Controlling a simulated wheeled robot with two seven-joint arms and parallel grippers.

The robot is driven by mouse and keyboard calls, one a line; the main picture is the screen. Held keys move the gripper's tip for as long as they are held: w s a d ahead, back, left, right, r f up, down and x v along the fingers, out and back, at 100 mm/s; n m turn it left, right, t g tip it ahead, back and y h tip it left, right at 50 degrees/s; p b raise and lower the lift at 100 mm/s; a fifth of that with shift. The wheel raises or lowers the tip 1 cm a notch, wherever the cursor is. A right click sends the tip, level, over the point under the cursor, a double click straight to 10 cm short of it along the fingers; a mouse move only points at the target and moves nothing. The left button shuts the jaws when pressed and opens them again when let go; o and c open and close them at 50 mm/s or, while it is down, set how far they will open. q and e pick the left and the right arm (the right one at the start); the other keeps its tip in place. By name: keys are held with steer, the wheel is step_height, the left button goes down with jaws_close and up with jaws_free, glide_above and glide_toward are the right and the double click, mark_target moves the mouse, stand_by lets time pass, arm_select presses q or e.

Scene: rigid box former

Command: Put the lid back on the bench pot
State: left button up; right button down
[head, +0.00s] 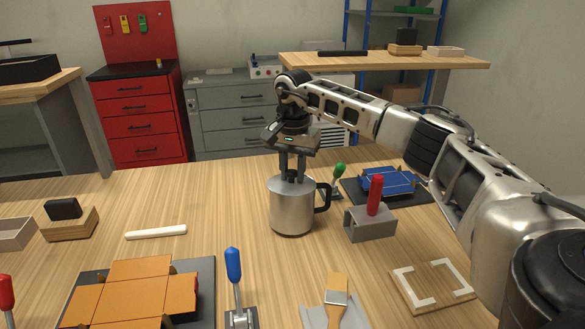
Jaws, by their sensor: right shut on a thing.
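The bench pot (293,210) is a grey metal mug-like pot with a black handle on its right side, upright on the wooden bench. Its grey lid (281,183) shows at the pot's mouth, level with the rim; whether it is fully seated I cannot tell. My right gripper (292,177) points straight down over the pot, its fingers close together on the lid's middle. The part between the fingertips is hidden. My left gripper is not in view.
A grey block with a red handle (371,222) and a green-handled clamp (338,175) stand right of the pot. A blue folded blank (387,182) lies behind them. In front are a blue-handled clamp (236,285), an orange blank (130,292) and a brush (337,292).

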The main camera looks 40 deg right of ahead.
steer(key=shift+s+d+f, duration=0.1)
steer(key=shift+f, duration=0.4)
steer(key=c, duration=1.1)
jaws_free()
steer(key=shift+c, duration=0.2)
steer(key=shift+o, duration=0.3)
steer(key=shift+d+f, duration=0.1)
steer(key=shift+f, duration=0.05)
steer(key=o, duration=0.5)
steer(key=shift+c, duration=0.2)
steer(key=shift+r, duration=0.25)
steer(key=shift+w+r+p, duration=0.2)
steer(key=shift+r+p, duration=1.05)
steer(key=shift+r, duration=2.3)
